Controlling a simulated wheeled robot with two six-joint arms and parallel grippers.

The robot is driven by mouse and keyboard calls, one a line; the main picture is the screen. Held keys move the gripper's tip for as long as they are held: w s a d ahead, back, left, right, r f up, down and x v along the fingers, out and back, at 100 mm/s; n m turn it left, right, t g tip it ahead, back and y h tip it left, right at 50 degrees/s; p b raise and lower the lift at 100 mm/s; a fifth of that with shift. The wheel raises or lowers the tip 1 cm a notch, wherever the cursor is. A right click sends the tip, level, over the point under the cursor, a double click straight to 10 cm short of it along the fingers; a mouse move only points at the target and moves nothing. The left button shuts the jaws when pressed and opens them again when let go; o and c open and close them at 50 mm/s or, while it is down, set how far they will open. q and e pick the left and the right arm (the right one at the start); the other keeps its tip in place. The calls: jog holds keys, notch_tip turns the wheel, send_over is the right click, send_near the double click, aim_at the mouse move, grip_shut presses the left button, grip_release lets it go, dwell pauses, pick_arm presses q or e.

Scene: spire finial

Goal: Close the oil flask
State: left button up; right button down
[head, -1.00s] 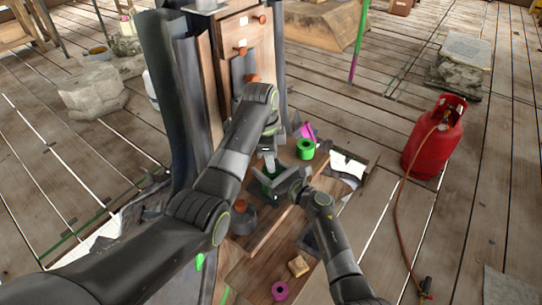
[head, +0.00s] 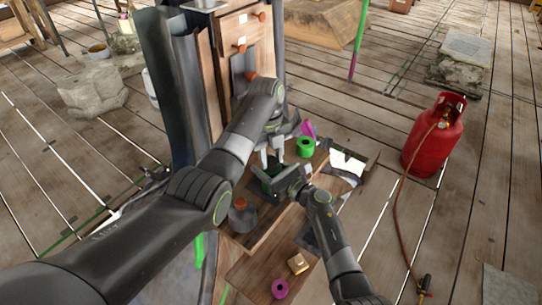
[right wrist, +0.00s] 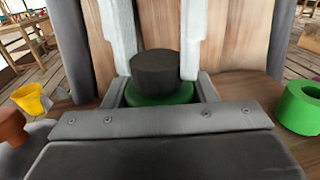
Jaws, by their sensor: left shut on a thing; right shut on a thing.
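The oil flask is green and shows as a round green body (right wrist: 160,94) in the right wrist view. In the head view only a dark green part (head: 268,186) shows between my grippers. My right gripper (head: 277,188) is shut around it from the front. A black round cap (right wrist: 154,70) sits upright over the flask's top and appears to touch it; any gap or thread is hidden. My left gripper (head: 271,153) comes from above, its two pale fingers on either side of the cap (right wrist: 157,45), shut on it.
A green ring-shaped pot (head: 305,147) stands right of the flask. A grey flask with an orange top (head: 241,215) stands to the left. A wooden block (head: 298,263) and a magenta ring (head: 279,288) lie in front. A drawer cabinet (head: 240,45) rises behind. A red gas bottle (head: 432,140) stands right.

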pick_arm(q)
jog(key=m, duration=0.5)
jog(key=shift+y, duration=0.3)
jog(key=m, duration=0.3)
jog(key=shift+d+m, duration=0.1)
jog(key=shift+m, duration=0.3)
jog(key=o, duration=1)
jog(key=shift+c, duration=0.2)
jog(key=shift+r, duration=2.3)
jog(key=shift+c, duration=0.5)
